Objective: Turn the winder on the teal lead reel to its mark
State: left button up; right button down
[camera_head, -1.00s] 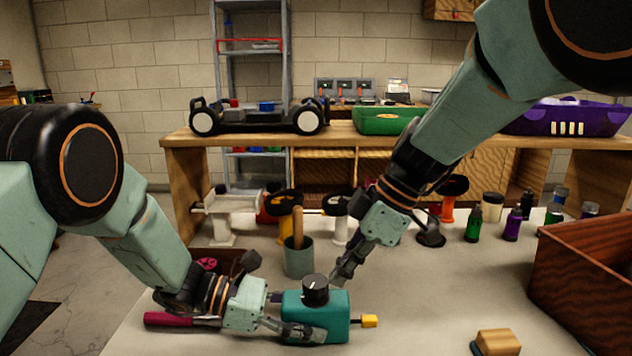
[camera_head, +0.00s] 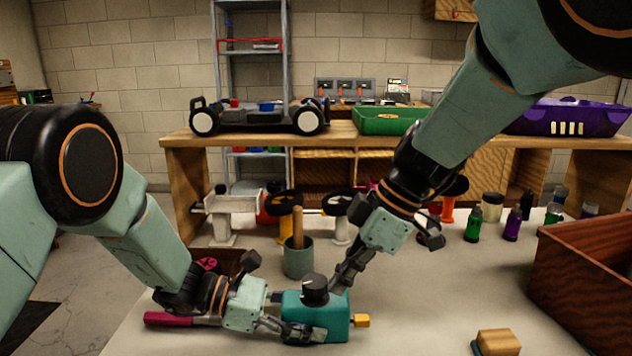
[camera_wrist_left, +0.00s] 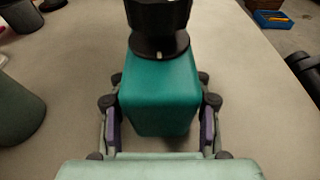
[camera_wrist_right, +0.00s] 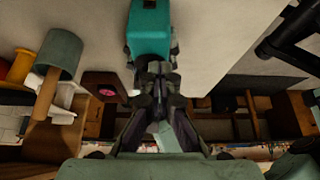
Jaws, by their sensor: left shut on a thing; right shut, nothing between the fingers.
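The teal lead reel (camera_head: 322,312) is a teal box on the table, with a round black winder knob (camera_head: 314,290) on top and a yellow end piece (camera_head: 361,321) at its right. My left gripper (camera_head: 302,318) is shut on the box. The left wrist view shows its fingers on both sides of the teal body (camera_wrist_left: 160,95), below the black knob (camera_wrist_left: 158,15); a small pale mark (camera_wrist_left: 159,55) shows at the knob's base. My right gripper (camera_head: 338,286) is shut and empty, just behind and right of the knob. The right wrist view shows its closed fingertips (camera_wrist_right: 155,68) close to the teal box (camera_wrist_right: 150,25).
A grey-green cup (camera_head: 298,258) with a wooden handle stands behind the reel. A magenta-handled tool (camera_head: 168,319) lies under my left wrist. A wooden crate (camera_head: 590,280) and a wooden block (camera_head: 497,342) are at the right. Several bottles stand at the back right.

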jog(key=shift+d, duration=0.15)
jog(key=shift+s+d, duration=0.1)
jog(key=shift+d, duration=0.1)
notch_tip(320, 180, up, 6)
dwell(0.8)
jog(key=shift+r, duration=0.1)
jog(key=shift+w+f, duration=0.4)
jog(key=shift+f, duration=0.6)
jog(key=shift+w+f, duration=0.35)
jog(key=shift+f, duration=0.7)
jog(key=shift+w+f, duration=0.4)
jog(key=shift+f, duration=0.6)
jog(key=shift+a, duration=0.3)
